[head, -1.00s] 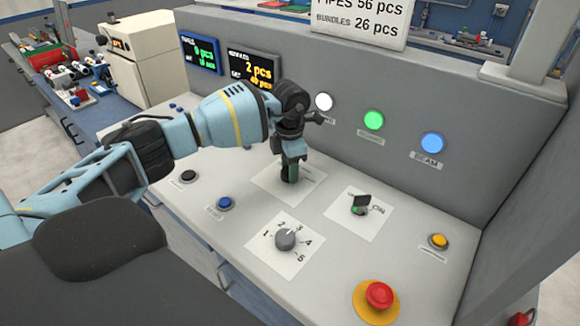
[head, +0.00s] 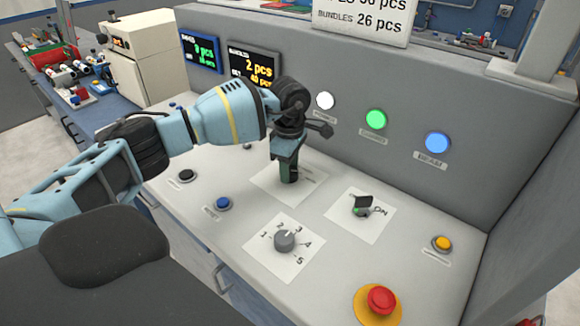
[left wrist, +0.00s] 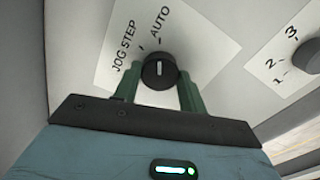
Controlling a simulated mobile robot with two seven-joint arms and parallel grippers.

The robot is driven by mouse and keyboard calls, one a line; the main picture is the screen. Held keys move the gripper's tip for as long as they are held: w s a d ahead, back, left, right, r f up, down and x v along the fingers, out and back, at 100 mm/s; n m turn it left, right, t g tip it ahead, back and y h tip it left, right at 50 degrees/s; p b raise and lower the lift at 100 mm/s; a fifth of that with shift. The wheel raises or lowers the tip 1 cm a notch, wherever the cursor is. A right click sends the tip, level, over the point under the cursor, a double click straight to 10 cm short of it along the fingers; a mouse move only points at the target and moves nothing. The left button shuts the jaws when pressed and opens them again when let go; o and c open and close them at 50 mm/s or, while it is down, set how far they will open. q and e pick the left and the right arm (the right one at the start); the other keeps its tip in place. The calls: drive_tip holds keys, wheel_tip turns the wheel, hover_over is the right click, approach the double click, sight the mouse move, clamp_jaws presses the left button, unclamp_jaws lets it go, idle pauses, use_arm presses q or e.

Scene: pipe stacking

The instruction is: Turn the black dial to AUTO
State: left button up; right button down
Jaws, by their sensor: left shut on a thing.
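The black dial (left wrist: 159,71) sits on a white label plate (left wrist: 200,35) in the left wrist view. The plate reads JOG, STEP and AUTO. The dial's white pointer line points up in the picture, toward the tick by AUTO. My left gripper (left wrist: 158,92) is shut on the dial, with a green finger on each side of it. In the head view my left gripper (head: 289,178) points down onto the plate, and its fingers and wrist hide the dial.
A grey numbered dial (head: 284,240) stands in front. A black ON switch (head: 362,205) is at the right. A red emergency button (head: 381,299), a yellow button (head: 442,243) and a blue button (head: 223,203) surround them. A grey upright panel with lamps rises behind.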

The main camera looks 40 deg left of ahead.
use_arm(q)
drive_tip(key=shift+m, duration=0.3)
drive_tip(key=o, duration=1)
drive_tip(key=shift+r, duration=0.1)
drive_tip(key=shift+r, duration=3.85)
drive_tip(key=shift+f, duration=0.1)
